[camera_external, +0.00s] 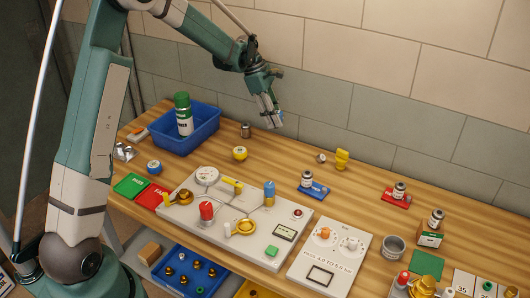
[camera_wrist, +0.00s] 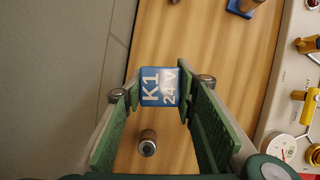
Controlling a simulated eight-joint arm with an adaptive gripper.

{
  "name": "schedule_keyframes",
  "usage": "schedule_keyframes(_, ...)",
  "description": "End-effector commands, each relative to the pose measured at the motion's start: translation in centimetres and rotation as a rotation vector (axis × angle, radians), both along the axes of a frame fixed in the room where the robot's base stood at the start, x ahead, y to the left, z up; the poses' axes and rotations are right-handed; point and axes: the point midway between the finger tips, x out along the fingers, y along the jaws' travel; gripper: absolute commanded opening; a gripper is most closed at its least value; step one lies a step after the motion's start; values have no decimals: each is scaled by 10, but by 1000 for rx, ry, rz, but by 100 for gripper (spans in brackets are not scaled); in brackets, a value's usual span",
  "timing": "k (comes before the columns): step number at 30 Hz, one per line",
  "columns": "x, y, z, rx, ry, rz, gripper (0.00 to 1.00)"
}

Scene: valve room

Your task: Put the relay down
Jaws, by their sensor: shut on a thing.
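The relay (camera_wrist: 160,87) is a small blue block lettered "K1 24 V" in white. In the wrist view it sits between the two green-padded fingers of my gripper (camera_wrist: 161,92), which are shut on it. In the external view my gripper (camera_external: 268,104) is above the back of the wooden table, near the tiled wall. Only a small blue piece of the relay (camera_external: 278,121) shows there, at the fingertips. It appears held above the table; the exact gap cannot be told.
A blue bin (camera_external: 163,132) with a green spray can (camera_external: 184,116) stands left. A small metal cylinder (camera_external: 246,130) is below my gripper; it also shows in the wrist view (camera_wrist: 147,142). The white valve panel (camera_external: 230,217) lies in front. Bare wood (camera_external: 283,152) lies right of the cylinder.

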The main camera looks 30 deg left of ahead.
Motion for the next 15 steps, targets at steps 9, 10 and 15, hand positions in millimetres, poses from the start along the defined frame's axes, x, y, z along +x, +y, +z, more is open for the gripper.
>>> schedule_keyframes(9,-27,34,3,1,0,22,16)
schedule_keyframes(10,-32,40,4,1,1,26,16)
schedule_keyframes(15,-67,77,7,2,0,51,16)
